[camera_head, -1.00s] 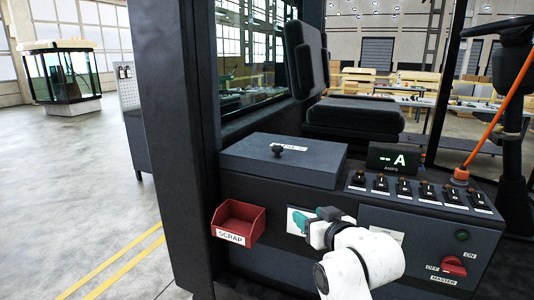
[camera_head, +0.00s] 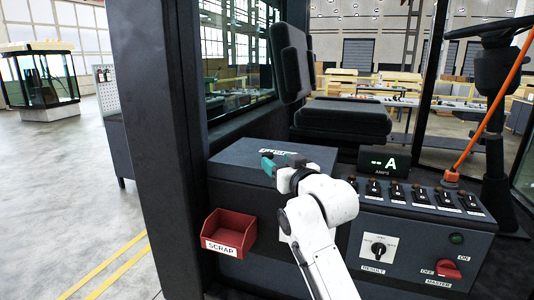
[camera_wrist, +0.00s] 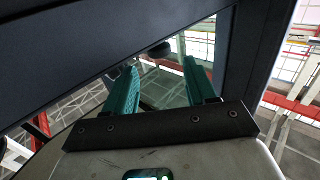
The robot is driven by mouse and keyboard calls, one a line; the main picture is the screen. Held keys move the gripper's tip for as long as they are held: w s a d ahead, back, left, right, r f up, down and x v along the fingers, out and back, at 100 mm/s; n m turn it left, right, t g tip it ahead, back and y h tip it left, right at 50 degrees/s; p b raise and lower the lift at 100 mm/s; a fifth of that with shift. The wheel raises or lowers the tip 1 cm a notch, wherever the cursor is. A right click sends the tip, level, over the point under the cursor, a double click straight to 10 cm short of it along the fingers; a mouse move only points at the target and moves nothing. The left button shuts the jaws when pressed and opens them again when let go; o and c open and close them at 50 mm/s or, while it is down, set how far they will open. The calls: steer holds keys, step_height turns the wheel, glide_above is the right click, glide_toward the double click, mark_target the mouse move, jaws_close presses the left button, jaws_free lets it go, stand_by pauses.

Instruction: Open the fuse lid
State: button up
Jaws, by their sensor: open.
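The fuse lid (camera_head: 235,164) is a flat dark grey cover on top of the console box, left of the amps display. It lies closed. My gripper (camera_head: 279,161), with teal fingers, is over the lid near its label. It hides the lid's small black knob in the head view. In the wrist view my gripper (camera_wrist: 158,88) has its two teal fingers apart, with nothing held between them. A small dark rounded shape (camera_wrist: 159,50), perhaps the knob, shows beyond the fingertips at the edge of a dark surface. Whether the fingers touch the lid is unclear.
The amps display (camera_head: 390,161) and a row of switches (camera_head: 415,193) are right of the lid. A red scrap bin (camera_head: 229,232) hangs on the console front. A thick dark post (camera_head: 165,130) stands at left. A seat (camera_head: 342,118) is behind.

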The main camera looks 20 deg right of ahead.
mark_target(268, 153)
steer(key=w, duration=0.4)
steer(key=w+a, duration=0.1)
steer(key=w, duration=0.2)
steer(key=shift+w+p, duration=0.1)
steer(key=shift+p, duration=0.25)
steer(key=shift+c, duration=0.5)
jaws_close()
steer(key=shift+r, duration=0.1)
